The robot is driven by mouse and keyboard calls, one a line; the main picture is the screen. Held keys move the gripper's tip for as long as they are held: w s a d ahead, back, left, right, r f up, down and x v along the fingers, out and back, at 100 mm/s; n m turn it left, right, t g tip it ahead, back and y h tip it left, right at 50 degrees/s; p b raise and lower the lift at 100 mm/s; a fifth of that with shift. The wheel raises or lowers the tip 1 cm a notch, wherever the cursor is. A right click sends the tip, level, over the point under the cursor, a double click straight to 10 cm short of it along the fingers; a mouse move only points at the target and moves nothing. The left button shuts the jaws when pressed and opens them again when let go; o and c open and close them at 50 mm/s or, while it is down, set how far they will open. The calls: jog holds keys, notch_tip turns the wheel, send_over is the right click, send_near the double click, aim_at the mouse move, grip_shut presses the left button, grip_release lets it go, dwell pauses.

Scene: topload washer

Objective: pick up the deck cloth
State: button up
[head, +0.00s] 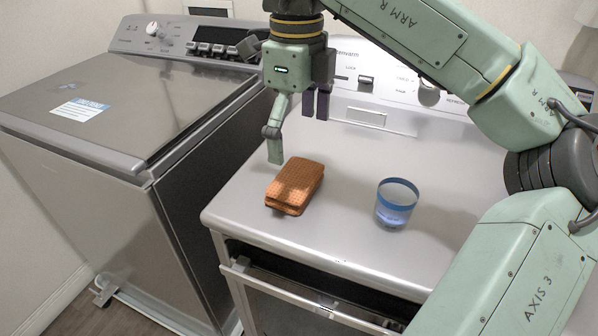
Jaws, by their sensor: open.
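The deck cloth (297,184) is an orange-brown, textured, folded cloth. It lies on the pale dryer-like top (345,225), near its front left corner. My gripper (296,132) is above and just behind the cloth, pointing down. Its fingers are spread apart with nothing between them. A long green finger hangs at the left, its tip close to the cloth's back left edge in the picture; I cannot tell whether they touch. Shorter dark fingers hang further back to the right.
A clear cup with a blue rim (396,203) stands on the same top, right of the cloth. A control panel with knobs (428,94) rises behind. A grey topload washer (100,110) stands at the left, across a narrow gap. The surface between cloth and cup is clear.

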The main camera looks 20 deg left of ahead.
aim_at(295, 175)
jog(key=f, duration=0.2)
jog(key=f+p, duration=0.1)
jog(key=f, duration=0.2)
jog(key=f+p, duration=0.1)
jog(key=f, duration=0.2)
jog(key=shift+s+a+f, duration=0.1)
jog(key=shift+s+f, duration=0.1)
jog(key=shift+s, duration=0.1)
jog(key=shift+c, duration=0.6)
jog(key=c, duration=0.7)
notch_tip(295, 175, up, 10)
jog(key=shift+r+b, duration=0.1)
jog(key=shift+b, duration=0.65)
jog(key=o, duration=0.5)
jog(key=c, duration=0.5)
